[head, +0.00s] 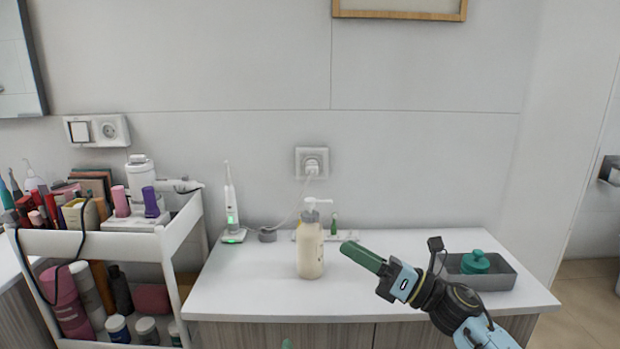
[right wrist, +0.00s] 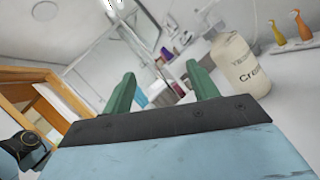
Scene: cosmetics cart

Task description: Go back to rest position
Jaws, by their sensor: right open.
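My right gripper (head: 362,257) is above the right part of the white counter (head: 240,290), with its green fingers pointing left and slightly up. In the right wrist view its two fingers (right wrist: 161,88) stand apart with nothing between them. The cream pump bottle (head: 311,253) stands upright on the counter, left of the fingertips and apart from them in the head view. It also shows at the right of the right wrist view (right wrist: 240,68). A small green tip (head: 287,344) at the bottom edge looks like my left gripper; the rest is out of frame.
A grey tray (head: 497,281) with a green lidded jar (head: 475,262) lies on the counter's right, behind my right wrist. An electric toothbrush (head: 231,205) stands on its charger at the back left. A loaded white cart (head: 130,246) is at left. The counter's front middle is clear.

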